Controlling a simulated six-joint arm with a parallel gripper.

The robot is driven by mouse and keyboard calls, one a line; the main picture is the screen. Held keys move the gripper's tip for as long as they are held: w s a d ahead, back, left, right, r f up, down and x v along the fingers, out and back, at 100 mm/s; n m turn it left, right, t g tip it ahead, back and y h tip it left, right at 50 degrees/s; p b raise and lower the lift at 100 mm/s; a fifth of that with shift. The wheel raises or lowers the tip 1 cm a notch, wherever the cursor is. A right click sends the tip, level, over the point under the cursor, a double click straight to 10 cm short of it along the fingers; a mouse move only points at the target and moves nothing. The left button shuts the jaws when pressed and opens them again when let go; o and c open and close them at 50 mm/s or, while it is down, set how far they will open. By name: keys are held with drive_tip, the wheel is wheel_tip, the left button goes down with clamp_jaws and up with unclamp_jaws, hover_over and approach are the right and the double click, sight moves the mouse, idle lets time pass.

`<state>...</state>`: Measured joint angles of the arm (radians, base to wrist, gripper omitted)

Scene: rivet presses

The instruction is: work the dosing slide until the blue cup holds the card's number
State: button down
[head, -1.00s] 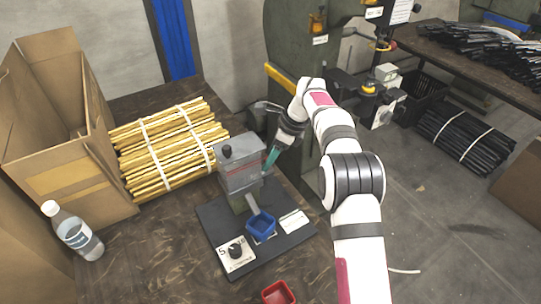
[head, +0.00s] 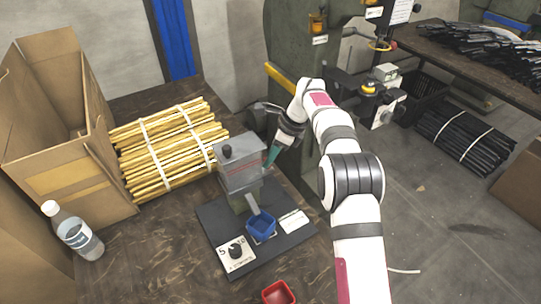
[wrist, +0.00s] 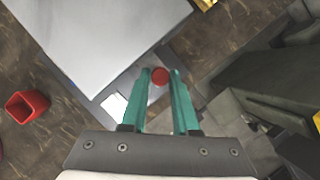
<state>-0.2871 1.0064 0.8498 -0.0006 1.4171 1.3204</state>
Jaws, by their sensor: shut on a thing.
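The grey dosing machine (head: 241,165) stands on a dark base plate (head: 212,222) on the table. The blue cup (head: 261,227) sits under its sloping chute; its contents cannot be made out. A white card (head: 293,221) lies right of the cup, its writing too small to read. My gripper (head: 270,160) is at the machine's right side. In the wrist view, the green fingers (wrist: 160,75) are shut on a red knob (wrist: 160,77) beside the grey housing (wrist: 105,35). The rest of the slide is hidden.
A dial plate (head: 236,254) with a black knob is at the front of the base. A red cup (head: 279,293) stands nearer the front edge. A bottle (head: 72,231), a cardboard box (head: 60,130) and bundled yellow sticks (head: 170,150) fill the left side.

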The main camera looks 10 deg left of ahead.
idle(0.9)
drive_tip(key=shift+w+d, duration=1.4)
drive_tip(key=shift+d, duration=0.05)
drive_tip(key=c, duration=0.7)
unclamp_jaws()
drive_tip(key=shift+o, duration=0.2)
drive_tip(key=shift+r, duration=0.15)
drive_tip(key=v, duration=0.7)
drive_tip(key=shift+d+r, duration=0.1)
drive_tip(key=shift+d, duration=0.05)
